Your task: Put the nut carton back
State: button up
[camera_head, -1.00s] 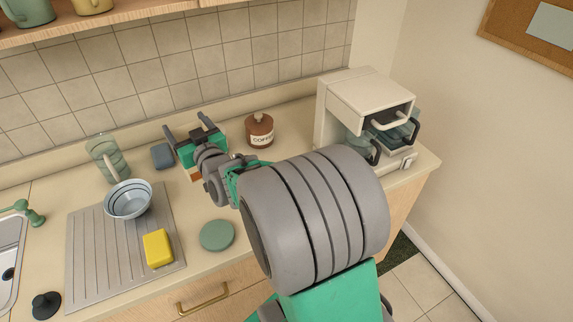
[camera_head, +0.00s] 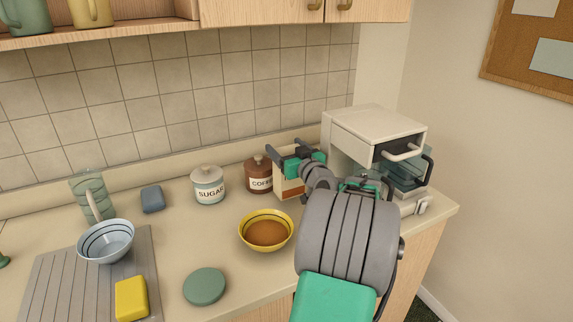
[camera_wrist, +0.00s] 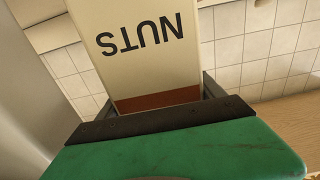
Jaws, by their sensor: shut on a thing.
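The nut carton (camera_head: 285,184) is cream with a brown-orange lower band. It is upright beside the brown coffee jar, partly hidden behind my gripper in the head view. My gripper (camera_head: 292,152) is shut on it, a finger on either side. In the wrist view the carton (camera_wrist: 150,75) fills the upper middle and its word NUTS appears upside down. I cannot tell whether its base touches the counter.
The coffee jar (camera_head: 258,175) is close to the carton's left and the white coffee machine (camera_head: 350,138) close to its right. A sugar jar (camera_head: 208,187) and a yellow bowl (camera_head: 266,231) stand further left. The tiled wall (camera_head: 220,90) is behind.

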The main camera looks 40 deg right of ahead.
notch_tip(320, 180, down, 3)
jog(key=shift+f, duration=0.1)
jog(key=shift+f+b, duration=0.25)
jog(key=shift+b, duration=0.05)
jog(key=o, duration=2.1)
